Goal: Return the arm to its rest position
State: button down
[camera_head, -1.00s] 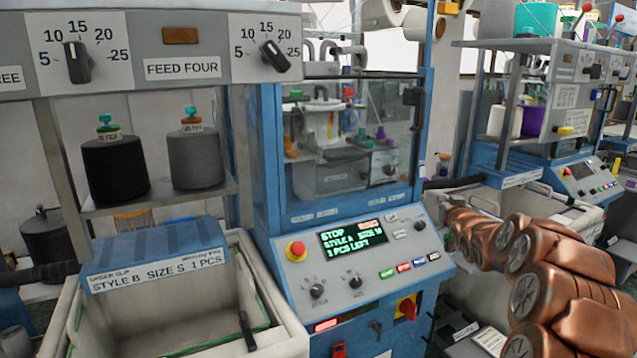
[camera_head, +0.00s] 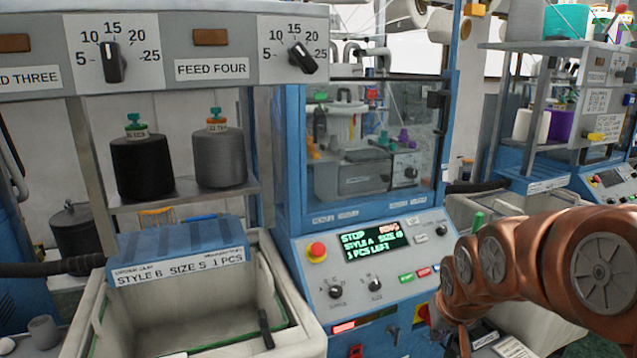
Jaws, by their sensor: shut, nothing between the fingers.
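My copper-coloured arm reaches in from the right edge, its round joints in front of the lower right of the knitting machine. At its far end, slim copper parts of my gripper (camera_head: 462,340) show below the wrist, low in the picture. It is shut with nothing held, and partly hidden by the wrist. The machine's control panel (camera_head: 325,285) has a lit screen (camera_head: 373,242) reading STOP, STYLE A, 1 PCS LEFT, and a red button (camera_head: 316,251). My arm covers the panel's lower right corner.
A pale bin (camera_head: 300,335) with a blue cover (camera_head: 178,240) stands at front left. Black (camera_head: 141,165) and grey (camera_head: 219,158) yarn cones stand on a shelf under the feed dials. A second machine (camera_head: 560,170) stands at the right, behind my arm.

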jog(key=s+a+f+g, duration=0.1)
jog(key=s+a+g, duration=0.1)
jog(key=s, duration=1.2)
jog(key=s+a+f+g, duration=0.2)
jog(key=s+g, duration=0.2)
jog(key=s, duration=1)
jog(key=shift+s+a+f+g+y, duration=0.2)
jog(key=shift+s+a+g+y, duration=0.1)
jog(key=shift+s+a+g, duration=0.1)
